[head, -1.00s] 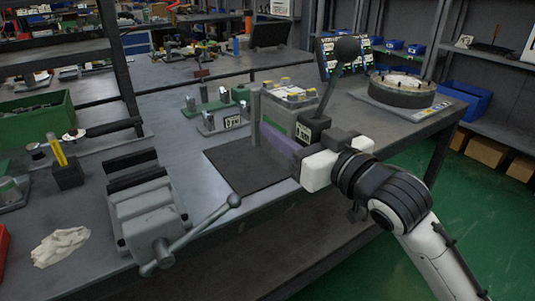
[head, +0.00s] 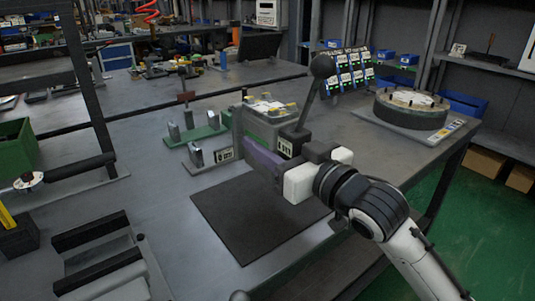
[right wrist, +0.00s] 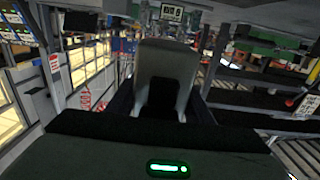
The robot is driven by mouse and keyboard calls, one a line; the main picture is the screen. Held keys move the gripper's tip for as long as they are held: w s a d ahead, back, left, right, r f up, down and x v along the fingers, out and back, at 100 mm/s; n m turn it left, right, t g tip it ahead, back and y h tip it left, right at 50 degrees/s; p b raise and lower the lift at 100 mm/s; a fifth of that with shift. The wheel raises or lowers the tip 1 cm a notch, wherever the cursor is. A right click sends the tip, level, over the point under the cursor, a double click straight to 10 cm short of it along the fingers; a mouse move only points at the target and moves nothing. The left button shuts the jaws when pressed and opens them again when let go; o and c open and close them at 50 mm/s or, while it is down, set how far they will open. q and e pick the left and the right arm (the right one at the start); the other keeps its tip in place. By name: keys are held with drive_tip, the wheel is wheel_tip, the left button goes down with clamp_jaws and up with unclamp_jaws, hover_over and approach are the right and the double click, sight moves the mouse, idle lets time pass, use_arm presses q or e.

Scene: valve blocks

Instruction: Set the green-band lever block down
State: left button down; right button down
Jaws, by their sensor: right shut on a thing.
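The lever block (head: 291,143) has a dark base with a white label and a slanted lever ending in a black ball knob (head: 322,66). My right gripper (head: 292,160) is shut on its base, beside a grey box with yellow-topped fittings (head: 265,118). I cannot make out a green band on the block. A purplish slab (head: 262,165) shows just left of the gripper; I cannot tell what it belongs to. The right wrist view shows a grey forked shape (right wrist: 165,70) in front of the camera. My left gripper is out of view.
A bare dark mat (head: 255,220) lies in front of the grey box. A metal fixture with green parts (head: 205,150) stands to its left. A vise (head: 100,255) is at the lower left. A round flanged part (head: 410,110) sits on a plate at the right.

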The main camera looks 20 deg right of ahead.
drive_tip(key=f, duration=0.1)
drive_tip(key=f+b, duration=0.1)
drive_tip(key=shift+s+f, duration=0.2)
drive_tip(key=shift+f, duration=0.15)
use_arm(q)
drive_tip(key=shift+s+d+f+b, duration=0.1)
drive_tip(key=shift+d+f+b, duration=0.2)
drive_tip(key=shift+b, duration=0.25)
use_arm(e)
drive_tip(key=shift+f, duration=2.05)
drive_tip(key=c, duration=0.9)
unclamp_jaws()
drive_tip(key=shift+f, duration=0.35)
drive_tip(key=shift+r, duration=0.1)
use_arm(q)
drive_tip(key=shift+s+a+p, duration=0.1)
drive_tip(key=shift+p, duration=0.2)
use_arm(e)
drive_tip(key=v, duration=1.2)
drive_tip(key=shift+r, duration=0.1)
